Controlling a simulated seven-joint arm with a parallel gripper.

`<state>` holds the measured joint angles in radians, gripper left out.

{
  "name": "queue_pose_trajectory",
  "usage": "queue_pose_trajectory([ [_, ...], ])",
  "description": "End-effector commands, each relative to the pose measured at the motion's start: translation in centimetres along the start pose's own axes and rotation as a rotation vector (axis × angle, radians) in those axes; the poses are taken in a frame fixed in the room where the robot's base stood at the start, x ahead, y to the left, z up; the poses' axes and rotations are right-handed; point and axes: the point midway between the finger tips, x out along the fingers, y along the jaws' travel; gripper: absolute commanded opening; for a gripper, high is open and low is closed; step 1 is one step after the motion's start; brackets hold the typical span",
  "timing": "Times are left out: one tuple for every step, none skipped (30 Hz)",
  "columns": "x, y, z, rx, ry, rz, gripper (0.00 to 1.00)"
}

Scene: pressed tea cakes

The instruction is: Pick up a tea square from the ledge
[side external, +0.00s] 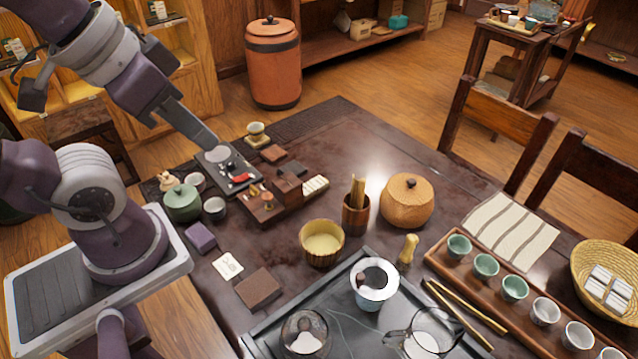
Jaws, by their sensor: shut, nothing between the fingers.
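My gripper (212,147) is shut and empty, pointing down over a dark slab (246,163) at the far left of the table. A low wooden stepped stand (284,209) that looks like the ledge is just right of and nearer than it, carrying small brown pieces. I cannot tell which piece on it is a tea square. A larger dark brown square (258,288) lies at the near left. White wrapped squares (607,287) sit in a basket at the right.
The table's far middle is clear.

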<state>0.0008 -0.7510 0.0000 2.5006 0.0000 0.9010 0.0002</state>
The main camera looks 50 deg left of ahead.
Motion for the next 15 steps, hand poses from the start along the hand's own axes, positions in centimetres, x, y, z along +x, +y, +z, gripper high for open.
queue_pose_trajectory([
  [0.0,0.0,-0.02,0.0,0.0,0.0,0.06],
  [0.0,0.0,-0.02,0.0,0.0,0.0,0.12],
  [0.0,-0.01,-0.02,0.0,0.0,0.0,0.2],
  [0.0,-0.01,-0.03,-0.001,0.0,0.0,0.26],
  [0.0,-0.01,-0.03,-0.001,0.0,0.0,0.31],
  [0.0,-0.01,-0.03,-0.001,0.0,0.0,0.39],
  [0.0,-0.01,-0.03,-0.001,0.0,0.0,0.45],
  [0.0,-0.01,-0.03,-0.001,0.0,0.0,0.51],
  [0.0,-0.01,-0.03,-0.001,0.0,0.0,0.59],
  [0.0,-0.01,-0.04,-0.001,0.0,0.0,0.62],
  [0.0,-0.01,-0.04,-0.001,0.0,0.0,0.62],
  [0.01,-0.01,-0.04,-0.001,0.0,0.0,0.62],
  [0.01,-0.01,-0.04,-0.001,0.0,0.0,0.62],
  [0.01,-0.01,-0.04,-0.001,0.0,0.0,0.62],
  [0.01,-0.01,-0.04,-0.001,0.0,0.0,0.62],
])
